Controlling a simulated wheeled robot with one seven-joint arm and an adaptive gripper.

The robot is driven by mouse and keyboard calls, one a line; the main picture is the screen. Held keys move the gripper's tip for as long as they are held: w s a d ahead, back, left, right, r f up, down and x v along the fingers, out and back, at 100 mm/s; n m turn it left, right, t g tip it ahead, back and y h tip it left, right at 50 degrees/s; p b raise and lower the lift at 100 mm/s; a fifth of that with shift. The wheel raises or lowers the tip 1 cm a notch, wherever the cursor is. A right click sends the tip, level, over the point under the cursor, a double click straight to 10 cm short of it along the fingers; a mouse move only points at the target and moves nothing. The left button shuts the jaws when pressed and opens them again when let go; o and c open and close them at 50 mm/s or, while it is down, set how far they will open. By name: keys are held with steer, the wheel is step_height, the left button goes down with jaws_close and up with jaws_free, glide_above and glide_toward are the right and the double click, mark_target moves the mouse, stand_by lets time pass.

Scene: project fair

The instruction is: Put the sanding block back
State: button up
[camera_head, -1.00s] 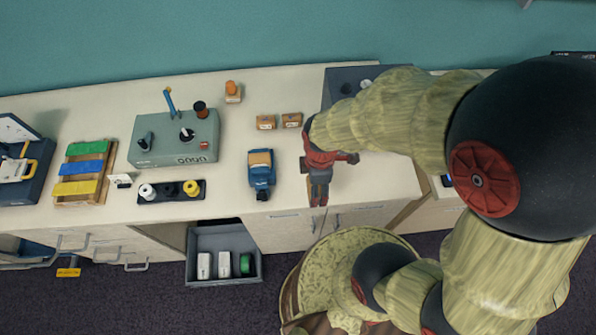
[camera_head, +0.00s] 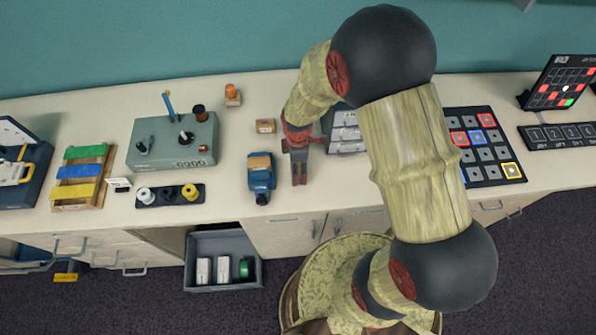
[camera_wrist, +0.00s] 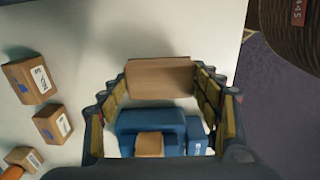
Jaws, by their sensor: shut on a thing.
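My gripper (camera_head: 299,180) is over the bench, just right of the blue vise-like tool (camera_head: 261,180). In the wrist view my gripper (camera_wrist: 168,108) is shut on a plain brown block, which I take to be the sanding block (camera_wrist: 160,78); it spans the gap between the fingers. The blue tool (camera_wrist: 135,122) shows below it in that view, with a small tan piece (camera_wrist: 149,145) on it. In the head view the held block is hardly distinguishable from the fingers.
Labelled wooden blocks (camera_wrist: 52,124) lie left of my gripper. An open drawer (camera_head: 224,287) below the bench front holds white items and a green one. A green-grey control box (camera_head: 173,140) stands left. A grey drawer unit (camera_head: 345,148) is partly behind my arm; a button pad (camera_head: 485,145) is right.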

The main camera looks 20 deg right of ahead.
steer(key=shift+f, duration=1.55)
steer(key=shift+f, duration=0.2)
steer(key=o, duration=1.1)
steer(key=shift+r, duration=0.15)
